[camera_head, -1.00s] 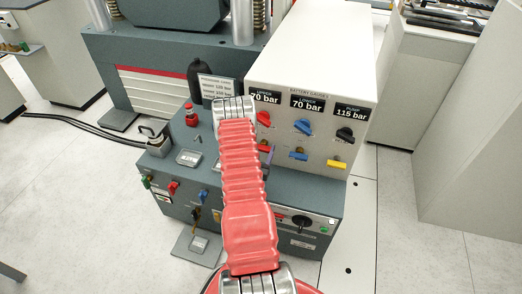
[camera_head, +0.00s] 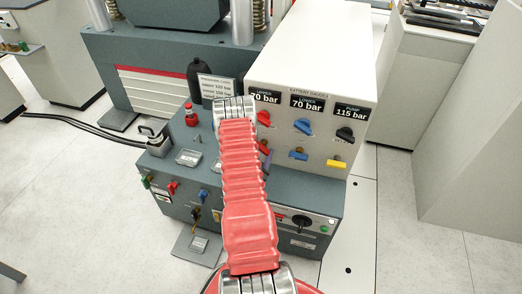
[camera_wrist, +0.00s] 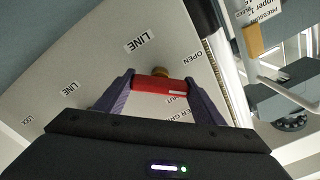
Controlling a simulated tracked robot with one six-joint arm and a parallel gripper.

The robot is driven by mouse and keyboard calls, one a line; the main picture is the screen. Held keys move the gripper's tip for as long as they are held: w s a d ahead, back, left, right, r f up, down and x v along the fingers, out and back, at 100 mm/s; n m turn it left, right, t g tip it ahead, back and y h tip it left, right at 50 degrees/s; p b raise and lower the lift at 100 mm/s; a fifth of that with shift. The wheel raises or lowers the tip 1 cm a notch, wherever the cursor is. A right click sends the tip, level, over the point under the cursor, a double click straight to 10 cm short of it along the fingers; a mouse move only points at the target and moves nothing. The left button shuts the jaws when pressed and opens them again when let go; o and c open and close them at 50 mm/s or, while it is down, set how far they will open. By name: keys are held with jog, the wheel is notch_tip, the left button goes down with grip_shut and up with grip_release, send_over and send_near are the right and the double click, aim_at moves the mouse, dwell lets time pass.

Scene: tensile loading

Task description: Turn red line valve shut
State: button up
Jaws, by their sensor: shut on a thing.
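The red line valve is a red bar handle (camera_wrist: 160,86) on a brass stem (camera_wrist: 161,71), seen in the wrist view against the white panel. My gripper (camera_wrist: 159,88) has its purple fingers shut on the handle, one at each end. In the head view my red arm hides much of the valve; a bit of brass stem (camera_head: 264,145) and a tilted purple finger (camera_head: 266,163) show beside the arm. An OPEN label (camera_wrist: 189,60) and LINE labels (camera_wrist: 142,41) are printed near the handle; other lettering is partly hidden.
The panel also bears a red knob (camera_head: 264,118), a blue knob (camera_head: 302,126), a black knob (camera_head: 344,134), a blue lever (camera_head: 298,155) and a yellow lever (camera_head: 337,163).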

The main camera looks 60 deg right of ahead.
jog(key=m, duration=0.5)
jog(key=shift+s+d+m, duration=0.15)
jog(key=shift+s+m, duration=0.1)
jog(key=shift+m, duration=0.15)
jog(key=shift+s+f+m, duration=0.1)
jog(key=shift+f+m, duration=0.05)
jog(key=shift+m, duration=2.05)
jog(key=o, duration=1.1)
jog(key=shift+c, duration=0.2)
jog(key=shift+w, duration=0.2)
jog(key=s+a, duration=0.2)
jog(key=a, duration=1.2)
